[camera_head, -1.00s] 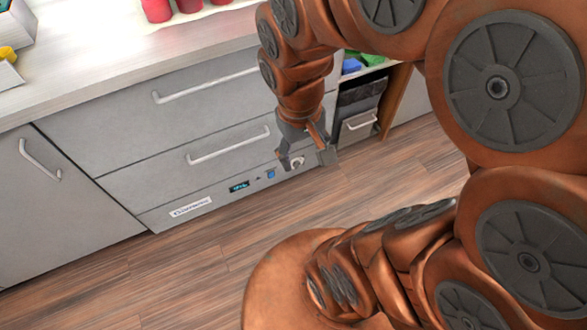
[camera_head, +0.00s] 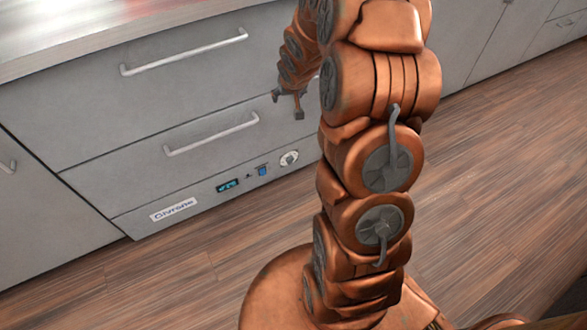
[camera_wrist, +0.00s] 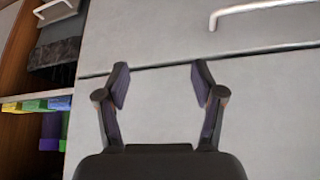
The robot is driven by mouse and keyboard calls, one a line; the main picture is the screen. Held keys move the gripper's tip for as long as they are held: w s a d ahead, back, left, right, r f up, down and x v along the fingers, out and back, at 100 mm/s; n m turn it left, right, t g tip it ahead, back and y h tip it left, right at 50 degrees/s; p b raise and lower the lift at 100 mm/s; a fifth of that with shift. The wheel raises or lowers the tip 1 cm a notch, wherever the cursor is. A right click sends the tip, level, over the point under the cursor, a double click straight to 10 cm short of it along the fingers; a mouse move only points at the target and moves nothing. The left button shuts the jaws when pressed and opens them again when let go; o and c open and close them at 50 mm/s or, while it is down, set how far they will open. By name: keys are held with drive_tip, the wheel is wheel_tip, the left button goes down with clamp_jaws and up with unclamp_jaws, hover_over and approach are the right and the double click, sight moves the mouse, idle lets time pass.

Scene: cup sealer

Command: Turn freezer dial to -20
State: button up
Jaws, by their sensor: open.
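The freezer dial (camera_head: 289,158) is a small round light knob with a dark centre. It sits at the right end of the control strip on the low freezer front, in the head view. A lit display (camera_head: 228,186) and a blue switch (camera_head: 262,170) are left of it. The setting on the dial is too small to read. My gripper (camera_head: 287,104) is open and empty, above the dial and apart from it. In the wrist view my gripper (camera_wrist: 160,85) has its fingers spread before a bare grey drawer front. The dial does not show there.
Long drawer handles (camera_head: 212,134) stick out above the control strip. A brand label (camera_head: 173,209) is at its left. An open shelf with coloured items (camera_wrist: 40,104) is at the left in the wrist view. The wood floor (camera_head: 190,275) in front is clear.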

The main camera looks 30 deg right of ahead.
drive_tip(key=w+d+f+m+t+b, duration=0.1)
drive_tip(key=w+d+f+b, duration=0.2)
drive_tip(key=f, duration=0.4)
drive_tip(key=w+d+f+t+b, duration=0.1)
drive_tip(key=w+d+f+b, duration=0.1)
drive_tip(key=f, duration=0.5)
drive_tip(key=m+t+y+b, duration=0.3)
drive_tip(key=t+y+b, duration=0.3)
drive_tip(key=b, duration=1.2)
approach(292, 162)
drive_tip(key=w+f, duration=0.1)
drive_tip(key=shift+t+h, duration=0.3)
drive_tip(key=shift+t, duration=0.2)
drive_tip(key=b+x, duration=0.1)
drive_tip(key=x, duration=0.1)
drive_tip(key=b+x, duration=0.1)
drive_tip(key=x, duration=0.3)
drive_tip(key=shift+w+a+f+b, duration=0.25)
drive_tip(key=shift+a+b, duration=0.1)
drive_tip(key=shift+b, duration=0.05)
drive_tip(key=shift+w+a, duration=0.1)
drive_tip(key=shift+w, duration=0.55)
drive_tip(key=c, duration=1.1)
